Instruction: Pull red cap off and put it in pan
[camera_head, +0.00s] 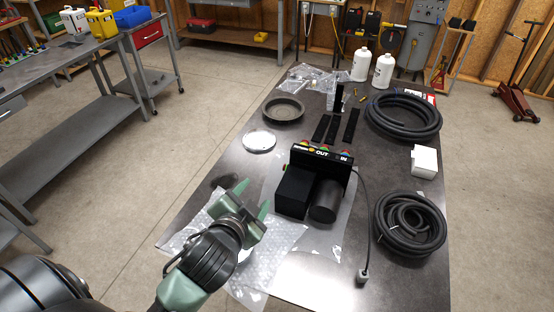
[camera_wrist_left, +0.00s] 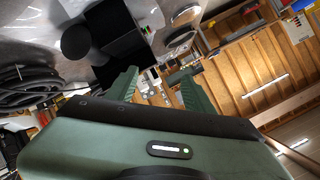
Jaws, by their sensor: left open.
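A black pump-like unit (camera_head: 293,190) with a dark cylinder at its front stands mid-table. Its labelled block (camera_head: 321,157) reads OUT and IN, with small red, green and yellow spots along it. A red spot (camera_head: 346,153) shows by the IN label, but it is too small to tell its shape as a cap. A dark round pan (camera_head: 284,108) lies behind and to the left of the unit, and looks empty. My left gripper (camera_head: 254,197) is open and empty, left of the unit and apart from it. It also shows in the left wrist view (camera_wrist_left: 158,80). My right gripper is out of view.
A pale round disc (camera_head: 259,142) lies between pan and gripper. Bubble wrap (camera_head: 270,252) lies under my left arm. Coiled black hoses (camera_head: 409,223), a white box (camera_head: 425,162) and white bottles (camera_head: 382,70) stand to the right and back. A cable runs right of the unit.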

